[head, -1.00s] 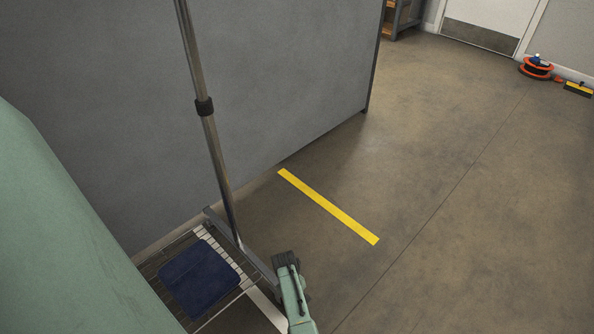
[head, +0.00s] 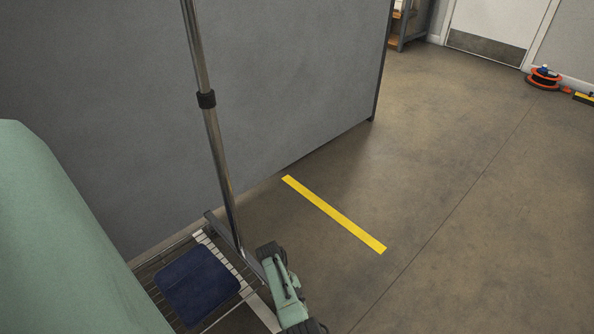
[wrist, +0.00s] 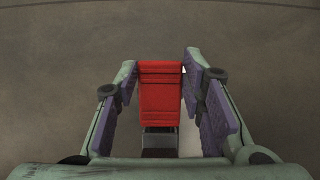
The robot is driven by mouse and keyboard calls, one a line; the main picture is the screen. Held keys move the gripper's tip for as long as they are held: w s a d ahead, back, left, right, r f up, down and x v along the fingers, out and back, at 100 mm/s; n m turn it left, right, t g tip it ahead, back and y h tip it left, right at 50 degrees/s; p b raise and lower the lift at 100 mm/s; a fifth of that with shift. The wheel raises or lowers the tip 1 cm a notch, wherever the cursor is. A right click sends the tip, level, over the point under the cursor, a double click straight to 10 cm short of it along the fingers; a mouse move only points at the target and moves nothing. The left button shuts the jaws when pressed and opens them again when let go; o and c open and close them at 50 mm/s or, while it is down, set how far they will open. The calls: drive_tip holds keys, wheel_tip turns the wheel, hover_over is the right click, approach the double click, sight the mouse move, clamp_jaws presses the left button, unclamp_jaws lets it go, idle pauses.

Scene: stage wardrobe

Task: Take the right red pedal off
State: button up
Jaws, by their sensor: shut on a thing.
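In the wrist view the red pedal (wrist: 160,95) is a ridged red block, upright in the picture, between the two purple-padded fingers of my gripper (wrist: 159,64). The gripper is shut on it. The left finger lies close along the pedal's left side; a narrow gap seems to show beside the right finger. A grey and dark part shows below the pedal, between the finger bases; I cannot tell whether it is joined to the pedal. The pedal does not show in the head view.
A metal pole (head: 216,140) rises from a slatted rack (head: 205,236) holding a dark blue pad (head: 198,285). A grey partition (head: 300,90) stands behind. Yellow tape (head: 333,213) marks the floor. Open floor lies right, with an orange cable reel (head: 543,78) far off.

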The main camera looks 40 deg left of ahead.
drive_tip(key=o, duration=1.1)
drive_tip(key=shift+o, duration=0.2)
drive_tip(key=v, duration=1.2)
